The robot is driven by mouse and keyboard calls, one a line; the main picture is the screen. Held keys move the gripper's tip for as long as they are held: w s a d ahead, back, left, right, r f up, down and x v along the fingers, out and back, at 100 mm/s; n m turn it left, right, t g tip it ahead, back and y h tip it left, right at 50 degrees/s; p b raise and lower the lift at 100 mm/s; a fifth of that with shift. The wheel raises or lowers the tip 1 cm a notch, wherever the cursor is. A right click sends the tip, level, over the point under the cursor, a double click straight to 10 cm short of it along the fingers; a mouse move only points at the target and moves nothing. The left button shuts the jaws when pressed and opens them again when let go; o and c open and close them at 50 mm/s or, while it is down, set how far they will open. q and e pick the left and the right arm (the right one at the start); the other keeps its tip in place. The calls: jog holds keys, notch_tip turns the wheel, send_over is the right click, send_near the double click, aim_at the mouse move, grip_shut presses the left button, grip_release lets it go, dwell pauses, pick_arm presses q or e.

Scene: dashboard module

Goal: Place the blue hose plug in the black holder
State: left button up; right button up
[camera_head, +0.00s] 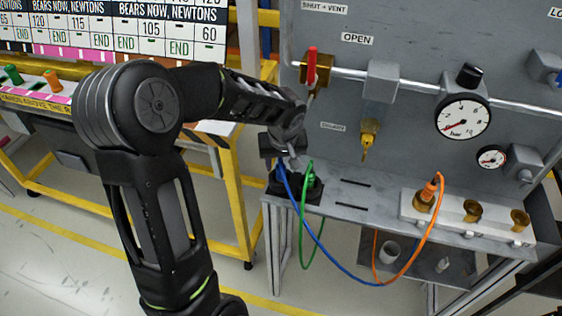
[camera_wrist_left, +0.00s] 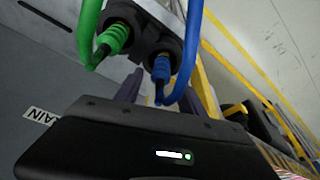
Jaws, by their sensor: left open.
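The black holder (camera_head: 308,193) stands at the left end of the grey shelf; in the left wrist view (camera_wrist_left: 150,35) it is seen close up. The blue hose plug (camera_wrist_left: 160,68) appears seated in one opening of the holder, beside the green plug (camera_wrist_left: 115,38). In the head view the green plug (camera_head: 311,179) shows, while my gripper hides the blue plug. The blue hose (camera_head: 320,244) hangs from there. My left gripper (camera_head: 284,160) is at the holder; its open fingers (camera_wrist_left: 160,94) are close to the blue plug, and contact cannot be told. My right gripper is not in view.
The orange plug (camera_head: 427,192) is in a white block (camera_head: 454,226) with brass sockets (camera_head: 472,209). The green hose (camera_head: 302,240) and orange hose (camera_head: 434,240) hang before the shelf. A red-handled valve (camera_head: 312,66) and gauge (camera_head: 463,119) are on the panel above.

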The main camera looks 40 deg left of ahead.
pick_arm(q)
jog(key=v, duration=1.2)
jog(key=shift+b, duration=0.4)
